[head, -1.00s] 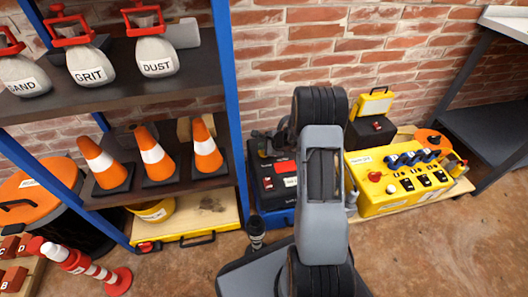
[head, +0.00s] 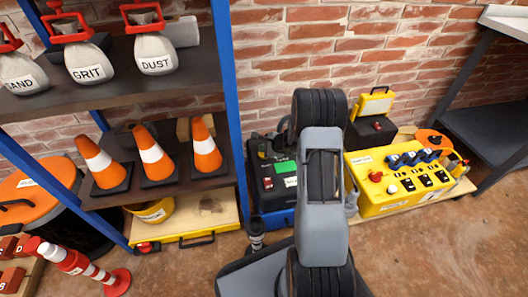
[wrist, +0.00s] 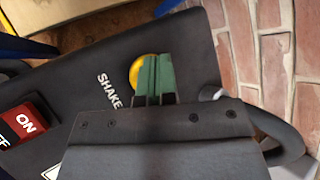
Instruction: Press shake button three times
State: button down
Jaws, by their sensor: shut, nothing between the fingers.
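My gripper's green fingers (wrist: 156,75) are shut and empty. They overlap the button's right side in the picture and hide part of it. I cannot tell if they touch or press it. In the head view my arm hides part of the box.
A red ON switch (wrist: 27,122) lies left of the button in the wrist view. A yellow control panel (head: 395,190) with several knobs stands to the right. The rack with cones (head: 155,160) is close on the left. A brick wall (head: 300,45) is behind.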

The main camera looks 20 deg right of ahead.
jog(key=shift+f, duration=0.2)
jog(key=shift+r, duration=0.1)
jog(key=shift+r+p, duration=0.85)
jog(key=shift+r, duration=0.35)
jog(key=shift+r, duration=0.1)
notch_tip(320, 180, up, 5)
jog(key=p, duration=0.3)
dwell(0.9)
